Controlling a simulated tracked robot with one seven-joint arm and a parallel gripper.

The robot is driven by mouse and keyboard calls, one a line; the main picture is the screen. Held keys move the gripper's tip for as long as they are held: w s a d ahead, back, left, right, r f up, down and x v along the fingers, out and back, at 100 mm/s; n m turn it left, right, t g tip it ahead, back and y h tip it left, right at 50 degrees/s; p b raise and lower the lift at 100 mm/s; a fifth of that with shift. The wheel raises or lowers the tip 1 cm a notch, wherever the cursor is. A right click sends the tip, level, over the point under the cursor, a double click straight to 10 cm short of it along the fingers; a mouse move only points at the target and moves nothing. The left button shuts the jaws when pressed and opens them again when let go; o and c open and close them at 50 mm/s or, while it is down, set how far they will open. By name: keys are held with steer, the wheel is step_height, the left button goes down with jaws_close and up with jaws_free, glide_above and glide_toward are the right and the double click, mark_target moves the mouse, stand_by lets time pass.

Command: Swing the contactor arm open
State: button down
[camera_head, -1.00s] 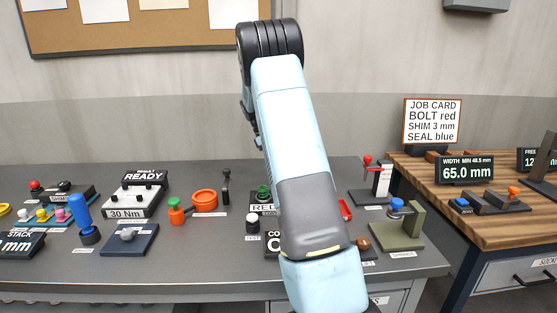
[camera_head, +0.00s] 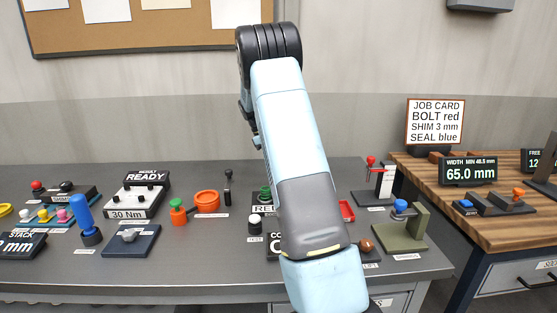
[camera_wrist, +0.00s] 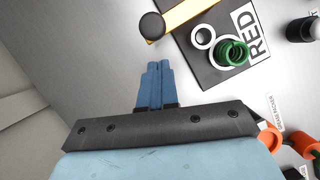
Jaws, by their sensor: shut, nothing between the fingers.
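My gripper (camera_wrist: 157,66) shows in the wrist view with its two blue fingers together and nothing between them. Just beyond the fingertips is a round black knob (camera_wrist: 152,26) at the end of a yellow bar (camera_wrist: 190,10). The fingers look apart from the knob.
A blue-knobbed olive fixture (camera_head: 402,228) stands to the right.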

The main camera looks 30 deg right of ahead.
steer(key=w+a+v, duration=0.1)
steer(key=v, duration=0.9)
steer(key=shift+a, duration=0.45)
steer(key=s+a+r+m+t+y, duration=0.1)
steer(key=s+a+r+t, duration=0.1)
steer(key=s+a+r, duration=0.35)
steer(key=s+a+r+m+t, duration=0.1)
steer(key=s+a+r+m, duration=0.15)
steer(key=s, duration=0.65)
steer(key=s+a+r+m+t+y, duration=0.1)
steer(key=s+a+r+t, duration=0.1)
steer(key=s+a+r, duration=0.4)
steer(key=s+a+f+m+t, duration=0.1)
steer(key=s+a+f, duration=0.1)
steer(key=s, duration=0.5)
steer(key=s+a+f+m+t, duration=0.1)
steer(key=s+a+f, duration=0.1)
steer(key=s, duration=0.6)
steer(key=s+a+f+m+t, duration=0.1)
steer(key=s+a+f+t, duration=0.1)
steer(key=s, duration=0.5)
steer(key=shift+s+a+f+m+y, duration=0.25)
steer(key=shift+a+f+m+y, duration=0.15)
steer(key=shift+f, duration=0.3)
